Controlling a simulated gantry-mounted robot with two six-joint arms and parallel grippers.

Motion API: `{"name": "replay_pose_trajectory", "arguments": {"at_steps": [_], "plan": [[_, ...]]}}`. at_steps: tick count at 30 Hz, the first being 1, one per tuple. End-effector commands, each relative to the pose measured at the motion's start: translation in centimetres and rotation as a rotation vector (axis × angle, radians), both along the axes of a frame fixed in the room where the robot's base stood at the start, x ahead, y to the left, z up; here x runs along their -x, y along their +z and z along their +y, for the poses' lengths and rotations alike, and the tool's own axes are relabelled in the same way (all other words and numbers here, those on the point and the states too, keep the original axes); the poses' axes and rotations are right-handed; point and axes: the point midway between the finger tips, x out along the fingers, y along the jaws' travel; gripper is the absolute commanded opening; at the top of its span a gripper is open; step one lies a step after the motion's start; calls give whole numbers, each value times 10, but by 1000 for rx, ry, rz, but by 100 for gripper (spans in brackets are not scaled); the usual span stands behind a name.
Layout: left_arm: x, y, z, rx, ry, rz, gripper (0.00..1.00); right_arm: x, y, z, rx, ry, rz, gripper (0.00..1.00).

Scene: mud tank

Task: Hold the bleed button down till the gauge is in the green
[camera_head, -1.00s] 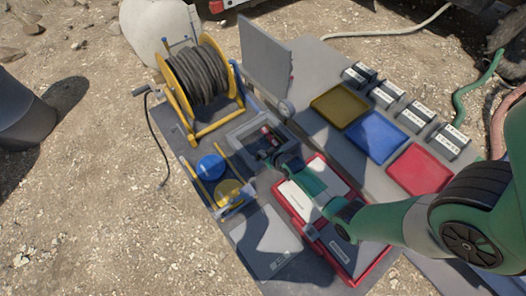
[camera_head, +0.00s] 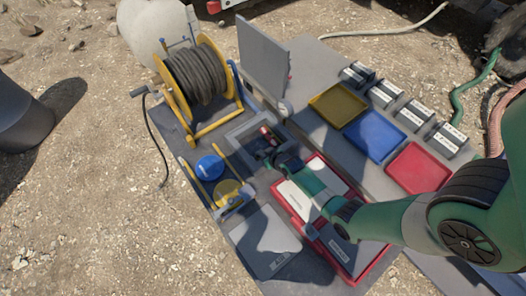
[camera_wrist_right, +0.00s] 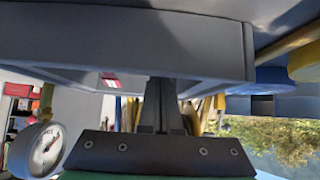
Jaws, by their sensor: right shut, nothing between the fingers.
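My right gripper (camera_head: 267,156) reaches from the right to the open grey box (camera_head: 234,136) in the head view, its tip at the near inner side. In the right wrist view its shut, empty fingers (camera_wrist_right: 160,108) point up towards a wide grey wall of the box (camera_wrist_right: 120,30). A small red part (camera_head: 266,131) shows inside the box just beyond the fingers; I cannot tell whether it is the bleed button or whether the fingers touch it. A round white gauge (camera_wrist_right: 38,150) with a dark needle is at the lower left of the wrist view; its coloured zones are too small to read. My left gripper is out of view.
The box's raised lid (camera_head: 266,60) stands behind it. A hose reel (camera_head: 200,78) is at left, blue (camera_head: 210,167) and yellow (camera_head: 227,192) round caps in front. A red tray (camera_head: 283,205) lies under my right arm. Yellow, blue and red trays are at right.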

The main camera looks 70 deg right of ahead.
Motion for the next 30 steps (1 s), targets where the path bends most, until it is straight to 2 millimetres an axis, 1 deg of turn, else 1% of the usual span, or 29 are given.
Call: {"name": "replay_pose_trajectory", "arguments": {"at_steps": [1, 4, 8, 9, 11, 15, 21, 25, 30], "plan": [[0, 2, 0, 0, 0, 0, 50, 7, -7, 5, -16, 1, 25, 0], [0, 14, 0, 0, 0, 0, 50, 6, 6, 5, -14, 2, 23, 0], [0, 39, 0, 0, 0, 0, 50, 1, 37, 4, -7, 6, 11, 0], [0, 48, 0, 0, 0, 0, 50, -1, 48, 4, -4, 8, 7, 0], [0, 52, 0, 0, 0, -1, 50, 9, 53, 10, -4, 7, 7, 0], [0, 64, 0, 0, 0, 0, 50, 30, 77, 23, -1, 7, 3, 0], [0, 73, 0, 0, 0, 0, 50, 53, 101, 36, 1, 7, -1, 0], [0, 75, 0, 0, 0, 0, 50, 59, 107, 40, 1, 7, -1, 0], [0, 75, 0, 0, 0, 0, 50, 61, 109, 40, 1, 7, -1, 0]]}}
